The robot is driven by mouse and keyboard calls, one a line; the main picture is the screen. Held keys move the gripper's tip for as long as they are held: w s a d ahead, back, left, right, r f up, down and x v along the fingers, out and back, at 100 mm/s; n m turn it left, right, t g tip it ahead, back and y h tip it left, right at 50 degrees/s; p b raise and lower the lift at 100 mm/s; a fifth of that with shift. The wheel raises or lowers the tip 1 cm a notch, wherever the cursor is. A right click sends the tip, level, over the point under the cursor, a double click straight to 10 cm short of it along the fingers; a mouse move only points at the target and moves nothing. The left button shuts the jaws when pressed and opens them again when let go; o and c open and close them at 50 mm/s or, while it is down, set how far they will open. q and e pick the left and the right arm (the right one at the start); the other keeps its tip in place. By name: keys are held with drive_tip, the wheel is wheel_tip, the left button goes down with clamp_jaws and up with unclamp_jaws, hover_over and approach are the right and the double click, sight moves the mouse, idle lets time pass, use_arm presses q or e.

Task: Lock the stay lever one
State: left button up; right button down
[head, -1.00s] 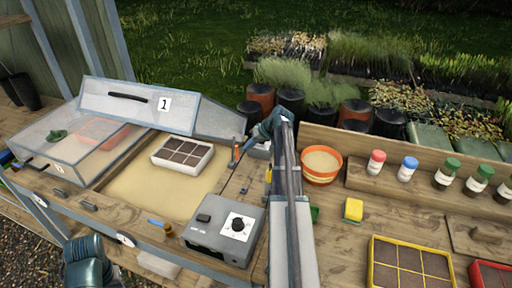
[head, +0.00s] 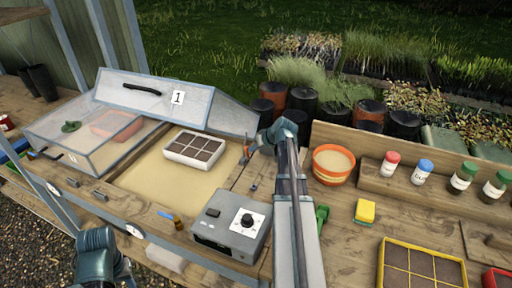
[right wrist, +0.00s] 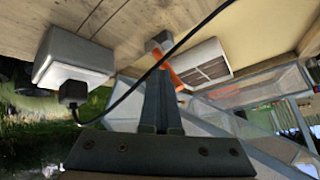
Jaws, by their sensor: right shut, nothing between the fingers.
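The lid marked 1 (head: 178,97) stands raised at the back of the sand bed (head: 150,180). An orange lever (head: 245,152), which looks like stay lever one, stands at the right side of this bed. My right gripper (head: 250,146) is beside it, close to its upper part. In the right wrist view, the shut fingers (right wrist: 161,80) are empty and point at the lever, whose orange part (right wrist: 173,75) shows just past the tips by a grey mount (right wrist: 157,42). I cannot tell whether they touch. My left gripper is out of view; only a teal arm part shows.
A white seed tray (head: 195,150) lies on the sand. A grey control box (head: 232,225) stands in front, right of the bed. A second clear lid (head: 75,140) is down on the left. An orange pot (head: 333,165) stands to the right. A black cable (right wrist: 150,72) crosses the wrist view.

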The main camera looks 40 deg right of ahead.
idle(0.5)
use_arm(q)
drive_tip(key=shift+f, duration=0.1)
use_arm(e)
drive_tip(key=shift+w+d+f, duration=0.15)
drive_tip(key=shift+w+d, duration=0.2)
drive_tip(key=shift+d, duration=0.3)
